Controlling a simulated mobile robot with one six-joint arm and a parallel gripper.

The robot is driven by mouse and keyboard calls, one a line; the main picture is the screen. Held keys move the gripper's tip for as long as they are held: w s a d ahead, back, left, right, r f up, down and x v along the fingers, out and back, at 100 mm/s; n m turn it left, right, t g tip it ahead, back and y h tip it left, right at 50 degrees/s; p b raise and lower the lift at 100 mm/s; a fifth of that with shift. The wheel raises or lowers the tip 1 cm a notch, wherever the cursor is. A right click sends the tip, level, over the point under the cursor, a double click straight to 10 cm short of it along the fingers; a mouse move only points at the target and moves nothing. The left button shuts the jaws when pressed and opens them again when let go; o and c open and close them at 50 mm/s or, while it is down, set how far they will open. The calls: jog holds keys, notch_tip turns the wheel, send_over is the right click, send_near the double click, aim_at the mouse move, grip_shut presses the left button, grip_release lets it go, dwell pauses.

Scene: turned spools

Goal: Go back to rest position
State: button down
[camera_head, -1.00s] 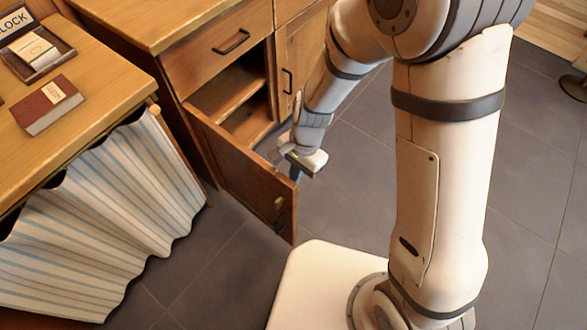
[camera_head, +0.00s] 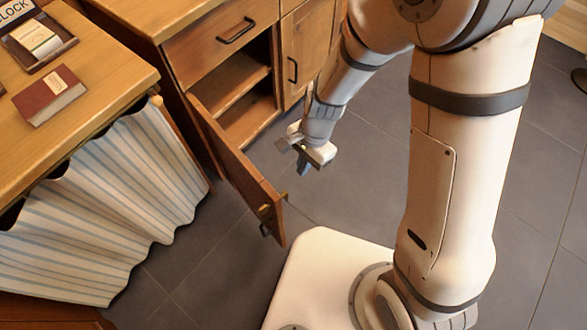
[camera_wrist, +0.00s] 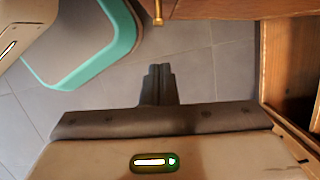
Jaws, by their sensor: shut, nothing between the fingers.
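My gripper (camera_head: 329,167) hangs over the floor to the right of the open cabinet door (camera_head: 230,160), apart from it. In the wrist view my gripper (camera_wrist: 158,72) has its fingers together with nothing between them, above the grey floor tiles. The door stands swung out from the cabinet (camera_head: 205,45), and its edge with a brass-coloured latch shows near the handle. In the wrist view the door (camera_wrist: 210,8) runs along the top edge, with a brass-coloured piece sticking out.
A table (camera_head: 95,70) with a striped curtain (camera_head: 100,220) stands at the left, bearing a dark red book (camera_head: 48,94) and a tray (camera_head: 62,36) with a pale item. A drawer (camera_head: 220,45) above the door is shut. Floor (camera_head: 350,210) right of the door is clear.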

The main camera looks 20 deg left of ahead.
jog(key=a+p+v, duration=0.1)
jog(key=p+v, duration=0.1)
jog(key=v, duration=0.7)
jog(key=shift+s+d+r, duration=0.2)
jog(key=shift+d, duration=0.3)
jog(key=w+d+r+n+t+p, duration=0.1)
jog(key=d+r+n+p, duration=0.1)
jog(key=d+r+p, duration=0.6)
jog(key=w+d+r+n+t+p, duration=0.1)
jog(key=w+d+r+t+p, duration=0.3)
jog(key=r, duration=0.9)
jog(key=s+d+r+n+h+p, duration=0.1)
jog(key=s+d+r+p, duration=0.4)
jog(key=d+r, duration=0.8)
jog(key=shift+s+d+n+p, duration=0.2)
jog(key=shift+s+n+p, duration=0.15)
jog(key=shift+s+n, duration=0.35)
